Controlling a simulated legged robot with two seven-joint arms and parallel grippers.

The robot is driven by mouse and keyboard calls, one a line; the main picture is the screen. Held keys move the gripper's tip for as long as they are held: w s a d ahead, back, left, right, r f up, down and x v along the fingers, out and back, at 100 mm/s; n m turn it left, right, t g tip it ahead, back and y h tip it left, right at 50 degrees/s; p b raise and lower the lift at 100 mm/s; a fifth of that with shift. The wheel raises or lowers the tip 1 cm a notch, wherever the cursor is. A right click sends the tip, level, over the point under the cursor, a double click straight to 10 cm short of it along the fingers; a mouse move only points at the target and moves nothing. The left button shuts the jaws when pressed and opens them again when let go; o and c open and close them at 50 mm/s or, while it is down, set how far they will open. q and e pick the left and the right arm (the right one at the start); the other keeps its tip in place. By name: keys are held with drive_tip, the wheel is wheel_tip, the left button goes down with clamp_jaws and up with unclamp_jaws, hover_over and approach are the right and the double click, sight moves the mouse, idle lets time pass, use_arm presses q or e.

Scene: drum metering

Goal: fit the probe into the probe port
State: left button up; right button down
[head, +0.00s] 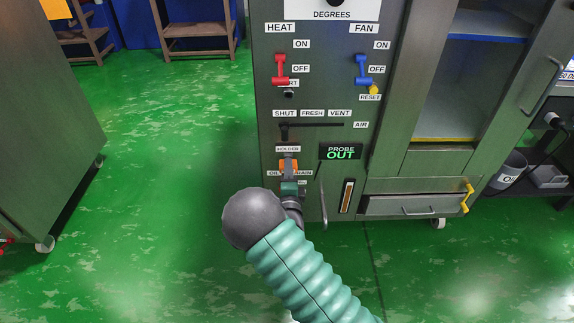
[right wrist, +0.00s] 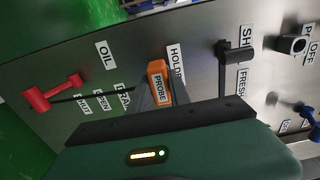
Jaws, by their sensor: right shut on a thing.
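The probe (head: 288,165) has an orange handle and is at the HOLDER label on the grey panel. In the right wrist view the probe (right wrist: 158,82) shows its PROBE label between the dark fingers. My right gripper (head: 289,182) is shut on it; I cannot tell whether the probe still sits in its holder. The probe port (head: 289,93) is a small dark round fitting higher on the panel, below the red lever; it also shows at the upper right in the right wrist view (right wrist: 291,44). A display (head: 340,152) reads PROBE OUT. My left gripper is not in view.
A black air lever (head: 285,130) sticks out between probe and port. Red heat (head: 281,69) and blue fan (head: 363,69) levers are above. A red oil-drain lever (right wrist: 50,95) is near the gripper.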

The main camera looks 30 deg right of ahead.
drive_tip(key=v, duration=0.3)
drive_tip(key=shift+s+a, duration=0.15)
drive_tip(key=shift+s, duration=0.1)
idle(0.5)
drive_tip(key=v, duration=0.4)
idle(0.6)
wheel_tip(320, 180, up, 23)
drive_tip(key=p, duration=1.3)
drive_tip(key=shift+s+a, duration=0.25)
drive_tip(key=shift+s, duration=0.15)
